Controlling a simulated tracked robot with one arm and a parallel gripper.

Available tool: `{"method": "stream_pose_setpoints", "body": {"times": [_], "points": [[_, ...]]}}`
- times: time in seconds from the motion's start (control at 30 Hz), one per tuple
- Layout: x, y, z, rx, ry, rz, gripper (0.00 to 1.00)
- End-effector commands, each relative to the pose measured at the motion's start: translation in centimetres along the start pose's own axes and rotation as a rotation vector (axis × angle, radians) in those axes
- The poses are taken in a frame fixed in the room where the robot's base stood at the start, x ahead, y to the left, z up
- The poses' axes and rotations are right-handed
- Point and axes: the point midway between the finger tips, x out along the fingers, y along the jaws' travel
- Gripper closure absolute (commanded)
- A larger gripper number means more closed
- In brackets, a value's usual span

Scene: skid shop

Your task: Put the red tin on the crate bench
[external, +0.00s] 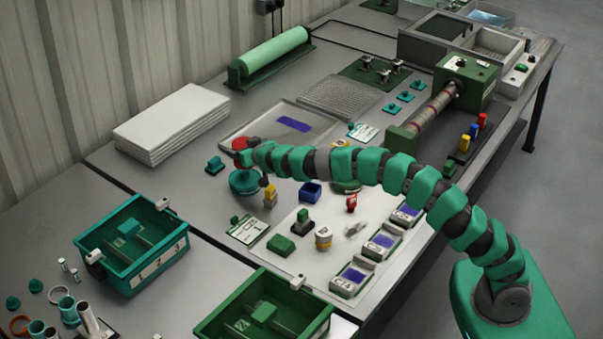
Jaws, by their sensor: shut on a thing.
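The red tin (240,143) shows as a small red shape at the far end of my arm, partly hidden by it. My gripper (246,157) is shut on it, above the middle bench; the fingers are hard to make out. A round teal dish (244,183) lies just below my gripper. The crate bench (50,250) is the grey bench at the lower left. It bears a teal crate (130,278) with numbered labels and a green crate (215,325).
Teal and orange rings and tubes (70,315) stand at the crate bench's left. Bare surface shows left of the teal crate. Panels (172,118), a grey tray (228,138), small blocks, a blue bin (311,192) and labelled trays (353,277) crowd the middle bench.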

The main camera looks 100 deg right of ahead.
Motion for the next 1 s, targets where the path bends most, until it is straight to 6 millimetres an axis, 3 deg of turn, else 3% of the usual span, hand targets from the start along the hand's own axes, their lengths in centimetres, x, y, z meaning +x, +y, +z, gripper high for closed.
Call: {"method": "stream_pose_setpoints", "body": {"times": [0.03,0.2,0.57,0.8,1.0], "points": [[-0.6,-2.2,0.2,-0.022,0.001,-0.07,0.63],[-2.8,-8.3,1.3,-0.1,0.001,-0.285,0.63],[-9.6,-18.3,4.0,-0.246,0.001,-0.682,0.63],[-17.0,-24.5,6.9,-0.361,0.001,-0.983,0.63],[-23.8,-28.1,9.0,-0.446,0.004,-1.219,0.63]]}}
